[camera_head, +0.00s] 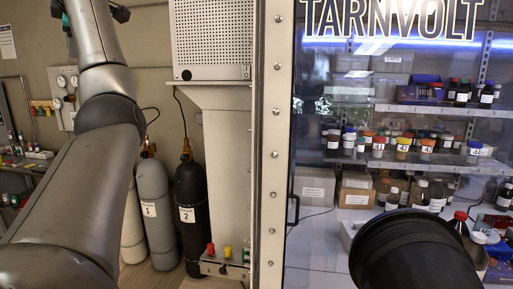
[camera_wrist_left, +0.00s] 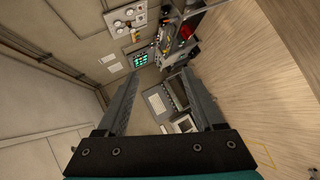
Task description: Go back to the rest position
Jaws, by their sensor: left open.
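My left arm (camera_head: 80,180) rises from the lower left of the head view and runs up out of the top edge. Its gripper is not clearly seen there. In the left wrist view my left gripper (camera_wrist_left: 161,74) is open, its two dark fingers apart with nothing between them. It hangs in free air above the floor, facing a wall with equipment. My right gripper shows in neither view.
A glass-fronted cabinet (camera_head: 330,190) marked TARNVOLT holds shelves of bottles; a black round port (camera_head: 415,250) sits before it. Gas cylinders 1 (camera_head: 153,200) and 2 (camera_head: 190,205) stand by its frame post (camera_head: 270,150). Wooden floor (camera_wrist_left: 255,70) lies clear at right in the wrist view.

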